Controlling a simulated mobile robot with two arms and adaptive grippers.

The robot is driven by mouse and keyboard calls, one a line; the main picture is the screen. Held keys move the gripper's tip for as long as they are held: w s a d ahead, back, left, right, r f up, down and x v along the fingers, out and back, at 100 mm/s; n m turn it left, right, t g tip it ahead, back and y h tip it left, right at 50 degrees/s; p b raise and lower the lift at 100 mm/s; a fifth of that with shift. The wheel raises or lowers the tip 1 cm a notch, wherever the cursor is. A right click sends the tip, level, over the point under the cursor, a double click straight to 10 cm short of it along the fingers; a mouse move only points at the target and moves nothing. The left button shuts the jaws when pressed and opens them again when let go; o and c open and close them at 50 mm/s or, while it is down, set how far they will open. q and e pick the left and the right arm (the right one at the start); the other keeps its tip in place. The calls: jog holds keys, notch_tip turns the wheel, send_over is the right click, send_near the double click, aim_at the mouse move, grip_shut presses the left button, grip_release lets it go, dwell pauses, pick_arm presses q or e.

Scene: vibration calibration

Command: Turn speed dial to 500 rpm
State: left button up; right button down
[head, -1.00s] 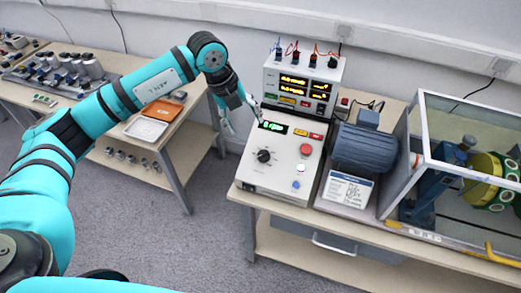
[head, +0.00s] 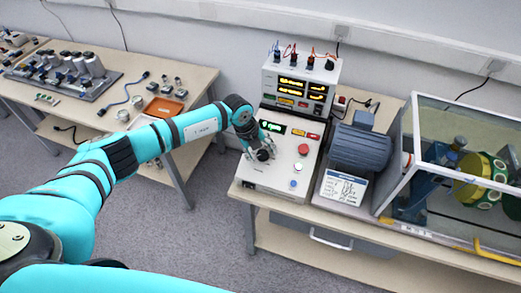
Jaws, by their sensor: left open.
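The speed dial (head: 264,155) is a black knob on the white sloped control box (head: 275,178). My left gripper (head: 260,151) is open and right at the dial, with its fingers pointing down around or just beside it. I cannot tell whether they touch the knob. The gripper hides part of the dial and its scale. A green-lit display (head: 271,126) sits above the dial, partly covered by my wrist and too small to read. My right gripper is not in view.
A red button (head: 303,149) sits right of the dial. A power supply (head: 297,84) with cables stands behind the box. A blue motor (head: 361,147) and a clear-walled enclosure (head: 440,212) stand to the right. The left bench (head: 195,82) carries parts and an orange tray (head: 164,107).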

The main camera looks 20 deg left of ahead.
pick_arm(q)
jog(key=c, duration=1.1)
jog(key=shift+c, duration=0.2)
